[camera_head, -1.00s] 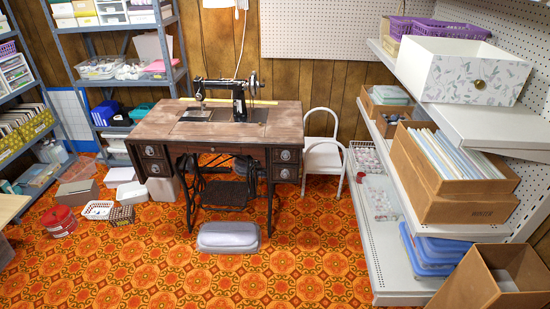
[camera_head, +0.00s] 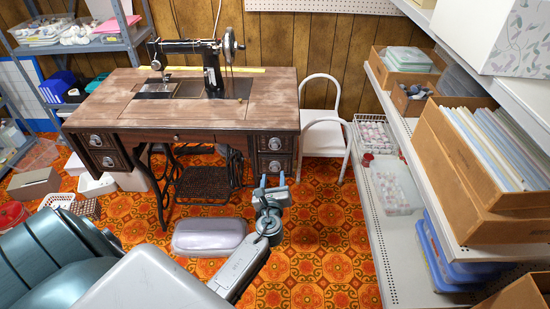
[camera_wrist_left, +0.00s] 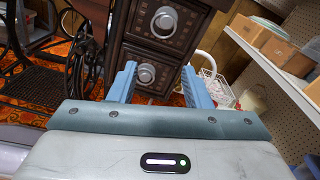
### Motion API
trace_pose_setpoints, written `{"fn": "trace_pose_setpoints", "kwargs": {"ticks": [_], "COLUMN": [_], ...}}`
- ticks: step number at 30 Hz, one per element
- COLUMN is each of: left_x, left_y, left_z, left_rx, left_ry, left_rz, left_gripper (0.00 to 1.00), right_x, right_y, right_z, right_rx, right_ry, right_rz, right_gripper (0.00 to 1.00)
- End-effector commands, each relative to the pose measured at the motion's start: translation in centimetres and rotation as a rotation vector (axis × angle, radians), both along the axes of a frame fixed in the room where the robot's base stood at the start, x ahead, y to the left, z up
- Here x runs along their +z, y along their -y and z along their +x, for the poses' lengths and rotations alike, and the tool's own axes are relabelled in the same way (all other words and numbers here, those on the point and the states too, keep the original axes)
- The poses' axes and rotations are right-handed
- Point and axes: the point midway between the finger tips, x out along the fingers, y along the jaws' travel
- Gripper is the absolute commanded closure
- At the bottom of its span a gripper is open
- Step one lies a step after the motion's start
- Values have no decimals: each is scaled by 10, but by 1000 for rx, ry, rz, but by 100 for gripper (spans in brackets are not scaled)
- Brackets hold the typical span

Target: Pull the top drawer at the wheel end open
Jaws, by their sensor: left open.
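The wooden treadle sewing table (camera_head: 190,120) bears a black sewing machine (camera_head: 212,65) with its handwheel (camera_head: 230,43) at the right. The top drawer at the wheel end (camera_head: 264,144) looks shut, with a round ring pull; it also shows in the left wrist view (camera_wrist_left: 190,25). A similar lower drawer (camera_head: 264,165) sits under it. My left gripper (camera_head: 272,181) is open and empty, in front of and below the drawers. My right gripper is not in view.
A white chair (camera_head: 324,135) stands right of the table. Metal shelving (camera_head: 405,210) with boxes and bins runs along the right. A grey rounded case (camera_head: 209,236) lies on the patterned floor left of my gripper. Floor right of my gripper is clear.

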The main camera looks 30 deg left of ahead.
Motion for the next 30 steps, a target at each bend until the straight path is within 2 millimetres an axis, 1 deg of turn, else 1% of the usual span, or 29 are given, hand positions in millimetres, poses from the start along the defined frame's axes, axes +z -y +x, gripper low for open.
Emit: {"fn": "trace_pose_setpoints", "kwargs": {"ticks": [1, 3, 6, 11, 15, 21, 25, 30], "left_x": [10, 19, 24, 25, 24, 23, 23, 23], "left_y": [0, -1, -5, -19, -33, -49, -55, -57], "left_z": [2, 4, 11, 33, 57, 83, 93, 96], "left_rx": [2, 6, 7, 7, 8, 7, 6, 6], "left_ry": [10, 14, 16, 16, 16, 15, 15, 14], "left_rz": [41, 82, 101, 101, 99, 98, 96, 95], "left_gripper": [56, 56, 56, 56, 56, 56, 56, 56], "right_x": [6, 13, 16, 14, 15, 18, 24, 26], "right_y": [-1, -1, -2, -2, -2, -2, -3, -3], "right_z": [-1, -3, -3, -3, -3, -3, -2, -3], "right_rx": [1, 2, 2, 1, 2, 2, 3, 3], "right_ry": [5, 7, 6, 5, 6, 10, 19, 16], "right_rz": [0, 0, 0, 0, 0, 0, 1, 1], "right_gripper": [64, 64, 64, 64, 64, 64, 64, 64]}}
